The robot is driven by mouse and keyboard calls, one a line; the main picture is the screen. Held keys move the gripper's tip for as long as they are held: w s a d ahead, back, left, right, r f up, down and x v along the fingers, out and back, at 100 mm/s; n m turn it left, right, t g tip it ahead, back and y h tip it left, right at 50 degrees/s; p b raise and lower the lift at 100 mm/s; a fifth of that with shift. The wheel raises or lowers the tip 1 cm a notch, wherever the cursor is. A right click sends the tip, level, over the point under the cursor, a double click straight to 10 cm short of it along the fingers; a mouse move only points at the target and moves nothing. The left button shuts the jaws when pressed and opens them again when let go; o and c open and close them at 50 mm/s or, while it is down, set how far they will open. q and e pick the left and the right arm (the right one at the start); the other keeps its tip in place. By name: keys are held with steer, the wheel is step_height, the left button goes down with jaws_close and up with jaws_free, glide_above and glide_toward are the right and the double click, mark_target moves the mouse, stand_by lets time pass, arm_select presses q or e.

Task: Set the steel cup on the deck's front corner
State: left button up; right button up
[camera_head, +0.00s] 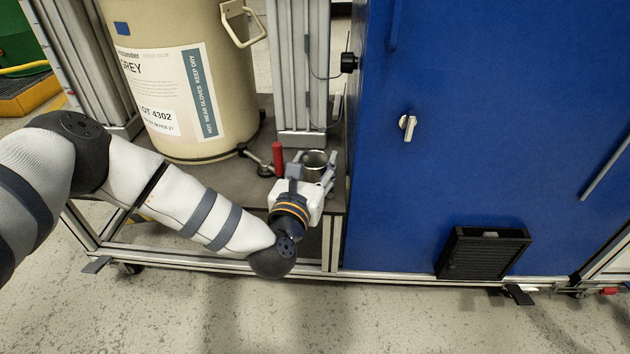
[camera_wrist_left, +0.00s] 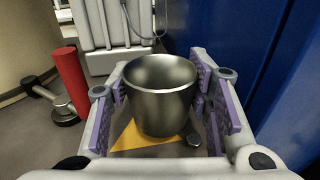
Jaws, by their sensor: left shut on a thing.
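The steel cup (camera_head: 314,158) is at the front right corner of the grey-brown deck (camera_head: 232,178), close to the blue cabinet. My left gripper (camera_head: 313,172) is shut on the cup, with a finger on each side of it. In the left wrist view the cup (camera_wrist_left: 160,98) looks upright and empty, between purple finger pads. A yellow triangular patch (camera_wrist_left: 128,140) on the deck shows below and around the cup's base. I cannot tell whether the base touches the deck. My right gripper is not in view.
A clamp with a red handle (camera_head: 278,158) stands just left of the cup. A big beige drum (camera_head: 180,75) fills the deck further left. An aluminium column (camera_head: 300,80) rises behind, and the blue cabinet (camera_head: 480,130) walls off the right side.

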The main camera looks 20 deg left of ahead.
mark_target(314, 177)
arm_select(q)
step_height(314, 177, down, 3)
steer(key=shift+f+b, duration=0.1)
steer(key=shift+b, duration=0.3)
steer(key=shift+r, duration=0.2)
steer(key=shift+f, duration=0.15)
steer(key=o, duration=1.3)
steer(key=shift+c, duration=0.2)
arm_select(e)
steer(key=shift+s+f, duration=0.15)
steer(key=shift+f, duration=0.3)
arm_select(q)
steer(key=shift+r, duration=0.25)
steer(key=s+p, duration=0.4)
steer(key=s, duration=0.8)
steer(key=shift+d+r, duration=0.15)
steer(key=shift+d, duration=0.3)
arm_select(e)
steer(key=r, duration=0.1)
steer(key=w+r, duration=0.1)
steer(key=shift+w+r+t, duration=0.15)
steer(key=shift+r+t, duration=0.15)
